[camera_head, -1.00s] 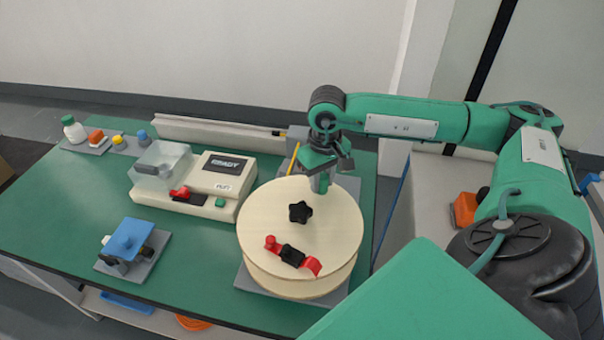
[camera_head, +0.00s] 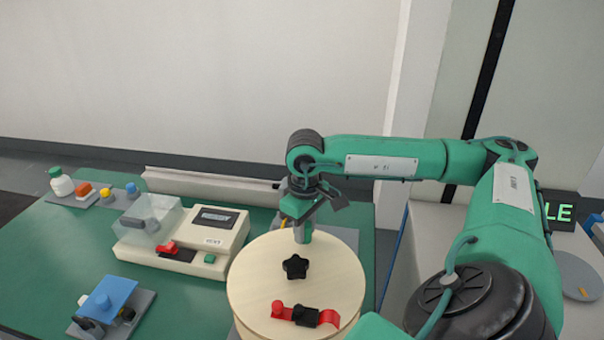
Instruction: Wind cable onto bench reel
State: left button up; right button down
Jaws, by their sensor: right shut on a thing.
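The bench reel (camera_head: 255,278) stands at the front right of the green bench, with a pale round top plate, a black star knob (camera_head: 295,266) at its centre and a red clip with a black block (camera_head: 305,315) near its front edge. My right gripper (camera_head: 303,228) points down over the reel's rear edge. It is shut on an upright grey-green handle (camera_head: 303,236), mostly hidden by the fingers. A short stretch of yellow cable (camera_head: 284,221) shows behind the reel, left of the gripper. The reel's lower part is cut off by the frame. My left gripper is out of view.
A cream label machine (camera_head: 205,240) with a clear cover stands left of the reel. A blue-topped device (camera_head: 108,298) sits at the front left. Small bottles (camera_head: 62,183) and coloured pieces stand at the back left. A pale rail (camera_head: 210,184) runs along the back edge.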

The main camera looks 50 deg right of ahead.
jog(key=shift+w+r, duration=0.1)
jog(key=shift+r, duration=0.05)
jog(key=c, duration=1.1)
grip_release()
jog(key=shift+c, duration=0.2)
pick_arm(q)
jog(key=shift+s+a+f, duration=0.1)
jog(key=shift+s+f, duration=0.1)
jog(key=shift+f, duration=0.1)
pick_arm(e)
notch_tip(320, 180, up, 14)
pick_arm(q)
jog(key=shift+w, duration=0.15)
pick_arm(e)
jog(key=shift+f, duration=0.2)
